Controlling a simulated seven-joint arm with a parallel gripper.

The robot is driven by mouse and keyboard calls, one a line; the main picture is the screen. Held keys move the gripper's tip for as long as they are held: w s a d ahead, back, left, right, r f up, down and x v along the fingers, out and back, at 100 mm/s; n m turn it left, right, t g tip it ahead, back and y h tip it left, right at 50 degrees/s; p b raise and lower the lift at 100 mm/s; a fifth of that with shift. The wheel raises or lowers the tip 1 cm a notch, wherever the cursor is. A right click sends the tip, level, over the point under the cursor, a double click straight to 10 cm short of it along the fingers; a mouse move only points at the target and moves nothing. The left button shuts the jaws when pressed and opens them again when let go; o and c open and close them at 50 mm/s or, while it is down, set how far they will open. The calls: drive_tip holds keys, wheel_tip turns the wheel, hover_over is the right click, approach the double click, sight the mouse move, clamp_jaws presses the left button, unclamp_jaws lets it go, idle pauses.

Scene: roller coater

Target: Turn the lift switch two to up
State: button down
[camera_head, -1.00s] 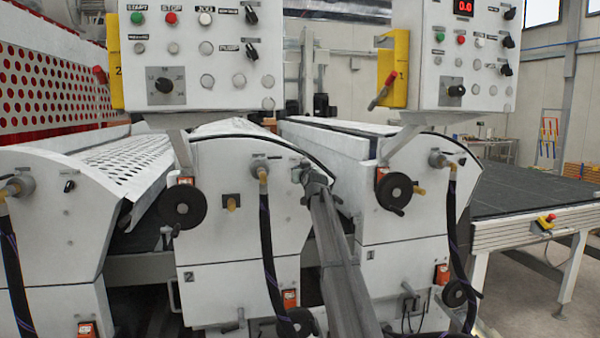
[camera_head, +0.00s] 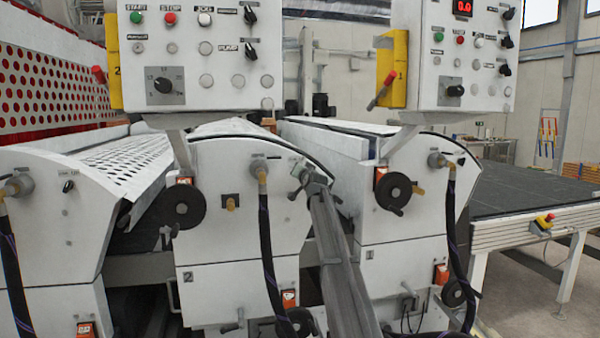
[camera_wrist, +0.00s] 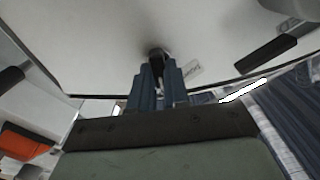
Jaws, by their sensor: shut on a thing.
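My gripper (camera_head: 300,180) is at the upper right of the white end panel of machine unit two (camera_head: 235,248) in the head view. In the wrist view my gripper's blue-grey fingers (camera_wrist: 158,80) are shut on a small dark switch knob (camera_wrist: 156,54) on the white panel. A small label (camera_wrist: 191,71) is beside the knob; its text is too small to read. In the head view the knob is hidden by my gripper, so I cannot tell which way it points.
Control box two (camera_head: 195,60) hangs above unit two, and control box one (camera_head: 465,55) is to the right. A black handwheel (camera_head: 183,207) and a dark hose (camera_head: 267,245) are left of my arm. Unit one (camera_head: 405,240) stands close on the right.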

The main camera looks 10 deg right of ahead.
idle(0.3)
drive_tip(key=c, duration=1.1)
unclamp_jaws()
drive_tip(key=shift+s, duration=0.1)
drive_tip(key=s, duration=1.3)
drive_tip(key=shift+s, duration=0.3)
